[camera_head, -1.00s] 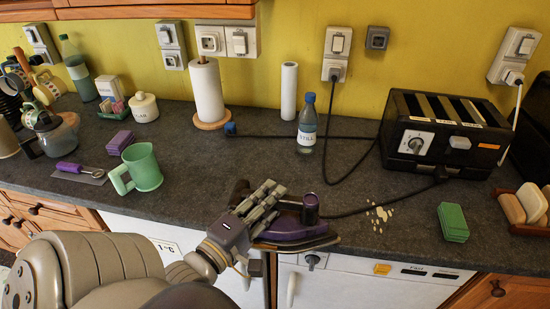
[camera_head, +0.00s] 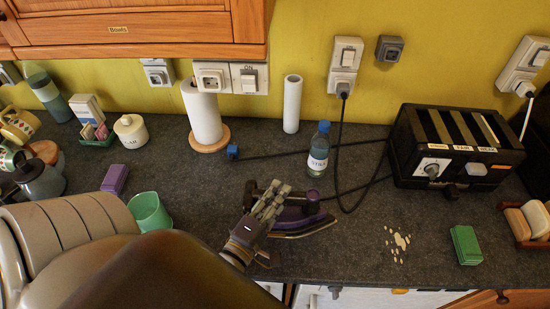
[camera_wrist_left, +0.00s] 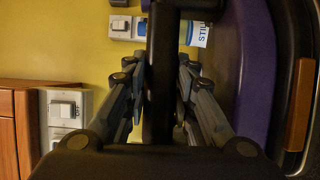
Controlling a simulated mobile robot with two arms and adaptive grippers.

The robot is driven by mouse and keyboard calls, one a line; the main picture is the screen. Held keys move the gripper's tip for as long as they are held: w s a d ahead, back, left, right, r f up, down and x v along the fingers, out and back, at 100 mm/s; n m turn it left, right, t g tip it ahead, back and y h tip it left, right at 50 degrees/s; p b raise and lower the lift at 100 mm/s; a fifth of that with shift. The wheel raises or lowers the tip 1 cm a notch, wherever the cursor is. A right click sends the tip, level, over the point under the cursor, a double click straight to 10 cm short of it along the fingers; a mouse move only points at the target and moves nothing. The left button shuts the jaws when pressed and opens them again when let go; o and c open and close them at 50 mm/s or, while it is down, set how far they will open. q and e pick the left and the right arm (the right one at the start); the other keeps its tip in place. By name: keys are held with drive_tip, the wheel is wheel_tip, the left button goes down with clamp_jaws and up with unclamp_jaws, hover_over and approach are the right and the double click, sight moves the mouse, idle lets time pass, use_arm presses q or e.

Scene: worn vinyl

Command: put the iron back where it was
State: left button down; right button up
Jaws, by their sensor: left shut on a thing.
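The purple and dark iron (camera_head: 302,221) is over the dark worktop, behind and left of a pale spill (camera_head: 397,243). My left gripper (camera_head: 270,203) is shut on its handle. In the left wrist view the dark handle (camera_wrist_left: 160,75) runs between the fingers, and the purple body (camera_wrist_left: 257,70) is at the right. The iron appears roughly level; I cannot tell whether its sole touches the worktop. A black cord runs behind it towards the toaster side. My right gripper is not in view.
A water bottle (camera_head: 318,150) stands close behind the iron. A black toaster (camera_head: 455,148) stands at right, with a green sponge (camera_head: 466,245) in front. A green mug (camera_head: 150,212) is left, partly behind my arm. A paper towel roll (camera_head: 203,115) stands behind.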

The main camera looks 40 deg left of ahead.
use_arm(q)
drive_tip(key=shift+w+a+r, duration=0.35)
drive_tip(key=shift+w, duration=0.05)
drive_tip(key=w+a+f+b, duration=0.5)
drive_tip(key=w+a+b, duration=0.4)
drive_tip(key=w+a, duration=0.1)
drive_tip(key=shift+w+a, duration=0.25)
drive_tip(key=shift+w, duration=0.4)
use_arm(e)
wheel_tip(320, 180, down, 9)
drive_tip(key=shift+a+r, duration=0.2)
use_arm(q)
drive_tip(key=shift+r, duration=0.1)
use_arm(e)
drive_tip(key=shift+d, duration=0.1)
use_arm(q)
drive_tip(key=c, duration=1.7)
unclamp_jaws()
drive_tip(key=shift+s+f, duration=0.1)
drive_tip(key=shift+f, duration=0.35)
drive_tip(key=o, duration=0.4)
drive_tip(key=shift+d, duration=0.1)
drive_tip(key=shift+c, duration=0.2)
drive_tip(key=shift+s, duration=0.1)
